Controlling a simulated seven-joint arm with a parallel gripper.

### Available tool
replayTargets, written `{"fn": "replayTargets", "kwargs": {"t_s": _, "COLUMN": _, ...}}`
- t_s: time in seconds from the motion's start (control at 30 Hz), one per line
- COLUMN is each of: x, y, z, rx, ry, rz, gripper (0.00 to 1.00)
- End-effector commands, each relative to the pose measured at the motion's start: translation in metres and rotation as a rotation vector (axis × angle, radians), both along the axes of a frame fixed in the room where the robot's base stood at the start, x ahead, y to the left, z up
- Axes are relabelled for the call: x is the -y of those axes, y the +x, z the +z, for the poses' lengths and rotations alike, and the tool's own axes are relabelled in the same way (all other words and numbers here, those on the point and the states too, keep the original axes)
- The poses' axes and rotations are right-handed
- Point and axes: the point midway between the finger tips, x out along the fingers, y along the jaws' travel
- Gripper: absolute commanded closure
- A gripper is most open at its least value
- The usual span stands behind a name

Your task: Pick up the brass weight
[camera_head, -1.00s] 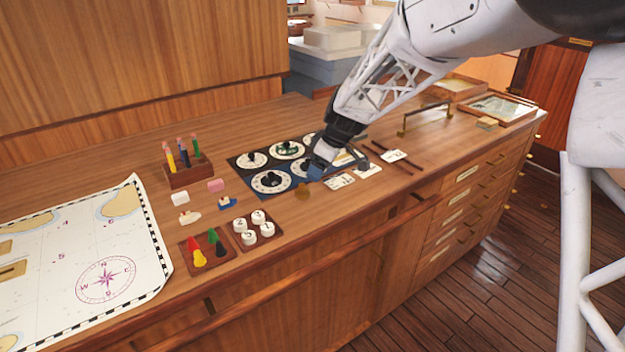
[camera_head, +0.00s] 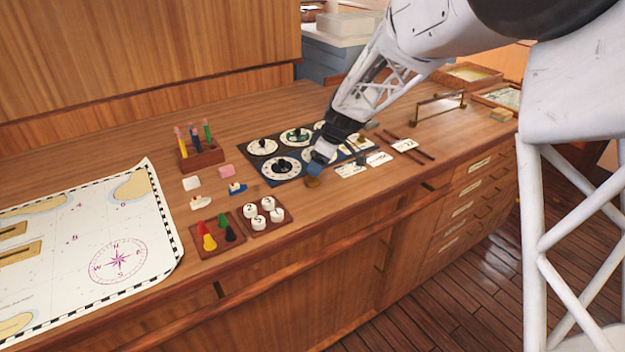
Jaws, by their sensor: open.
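The dark board (camera_head: 248,149) with several dials lies behind the gripper. A tray of round white pieces (camera_head: 264,212), a pen block (camera_head: 202,158) and a chart (camera_head: 120,210) are to the left. Counter is bare in front of the weight.

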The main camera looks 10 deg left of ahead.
Motion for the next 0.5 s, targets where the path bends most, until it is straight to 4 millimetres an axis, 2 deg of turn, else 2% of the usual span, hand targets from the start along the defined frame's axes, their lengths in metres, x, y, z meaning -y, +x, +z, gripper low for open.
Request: {"fn": "replayTargets", "kwargs": {"t_s": 0.5, "x": -0.0033, "y": 0.0, "z": -0.0083, "rx": 0.0, "ry": 0.0, "rz": 0.0, "gripper": 0.26}}
